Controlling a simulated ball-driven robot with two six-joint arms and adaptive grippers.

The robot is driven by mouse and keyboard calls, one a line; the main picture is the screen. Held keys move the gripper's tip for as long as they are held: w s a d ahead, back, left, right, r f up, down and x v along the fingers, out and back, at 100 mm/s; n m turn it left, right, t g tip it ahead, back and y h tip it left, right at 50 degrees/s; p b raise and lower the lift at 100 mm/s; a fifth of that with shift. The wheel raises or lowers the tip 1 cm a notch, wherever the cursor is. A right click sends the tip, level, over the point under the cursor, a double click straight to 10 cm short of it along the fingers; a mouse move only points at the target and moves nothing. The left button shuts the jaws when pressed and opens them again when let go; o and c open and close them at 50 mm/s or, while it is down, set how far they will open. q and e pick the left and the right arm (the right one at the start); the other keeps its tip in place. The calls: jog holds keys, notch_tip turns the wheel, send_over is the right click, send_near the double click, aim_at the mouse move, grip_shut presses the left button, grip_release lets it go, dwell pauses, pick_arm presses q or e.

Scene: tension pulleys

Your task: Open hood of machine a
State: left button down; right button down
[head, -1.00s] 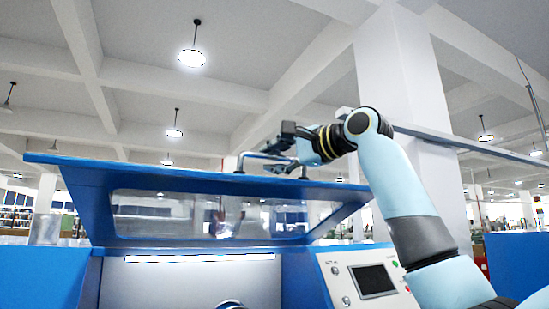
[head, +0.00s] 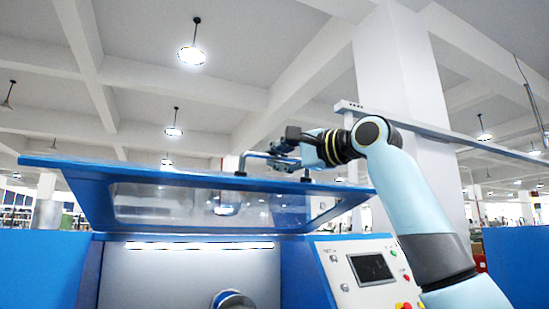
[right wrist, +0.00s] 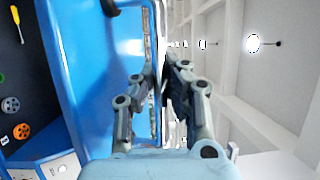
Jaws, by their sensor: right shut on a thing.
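The blue hood (head: 160,172) of the machine is raised and tilted, with its clear window (head: 180,205) facing me above the machine's opening. A metal bar handle (head: 262,155) stands on the hood's upper edge. My right gripper (head: 281,150) is at this handle and shut on it. In the right wrist view the right gripper's (right wrist: 160,85) two fingers reach toward the hood's edge, and the hood's blue face (right wrist: 95,60) fills the left half. The handle between the fingers is hard to make out there. My left gripper is not in view.
A control panel (head: 365,272) with a screen and buttons is at the machine's right. A lit strip (head: 200,245) runs under the hood. Wheels (right wrist: 21,131) and a yellow screwdriver (right wrist: 16,20) show on a dark surface. A white column (head: 400,80) stands behind my arm.

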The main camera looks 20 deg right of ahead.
notch_tip(320, 180, down, 12)
jog(key=s+n+t+b, duration=0.1)
jog(key=s+b, duration=0.1)
jog(key=b, duration=0.7)
jog(key=shift+t+y, duration=0.4)
jog(key=shift+r, duration=0.2)
jog(key=c, duration=1.3)
grip_release()
jog(key=shift+c, duration=0.2)
jog(key=shift+s+d, duration=0.1)
